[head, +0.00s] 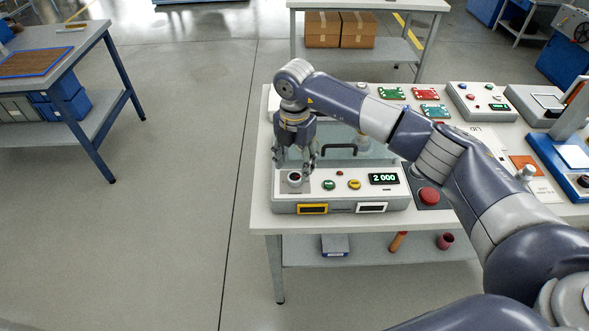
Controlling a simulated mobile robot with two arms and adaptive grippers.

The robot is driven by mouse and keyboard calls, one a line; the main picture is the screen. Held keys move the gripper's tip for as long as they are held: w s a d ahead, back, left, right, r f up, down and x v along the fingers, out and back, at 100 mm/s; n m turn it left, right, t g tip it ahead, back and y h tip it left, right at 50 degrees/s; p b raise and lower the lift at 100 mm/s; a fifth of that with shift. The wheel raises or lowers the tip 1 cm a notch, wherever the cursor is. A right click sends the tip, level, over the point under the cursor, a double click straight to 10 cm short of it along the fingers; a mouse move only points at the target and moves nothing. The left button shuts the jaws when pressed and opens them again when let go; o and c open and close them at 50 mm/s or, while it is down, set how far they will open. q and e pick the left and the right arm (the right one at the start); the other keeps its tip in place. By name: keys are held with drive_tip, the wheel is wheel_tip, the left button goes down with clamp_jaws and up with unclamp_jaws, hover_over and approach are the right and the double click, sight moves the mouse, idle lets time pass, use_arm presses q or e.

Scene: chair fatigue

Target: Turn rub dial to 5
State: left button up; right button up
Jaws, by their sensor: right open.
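A grey control box (340,204) sits at the front left of the white bench. On its sloped panel are a round dial (294,178) at the left, a green button (329,185), a yellow button (354,184) and a display (383,178) that reads 2 000. My right gripper (296,167) points down over the left end of the panel, at the dial. Its fingers are open and stand around or just above the dial; I cannot tell whether they touch it. Any marks on the dial are too small to read. My left gripper is not in view.
A red stop button (429,196) is right of the box. A clear cover with a dark handle (339,150) stands behind the panel. Coloured plates (426,94) and another control box (482,102) lie farther back. Floor left of the bench is free.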

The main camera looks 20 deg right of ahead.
sight(294, 177)
drive_tip(key=shift+f+p, duration=0.45)
drive_tip(key=shift+f, duration=1.75)
drive_tip(key=shift+c, duration=0.5)
drive_tip(key=shift+a, duration=0.1)
drive_tip(key=c, duration=1)
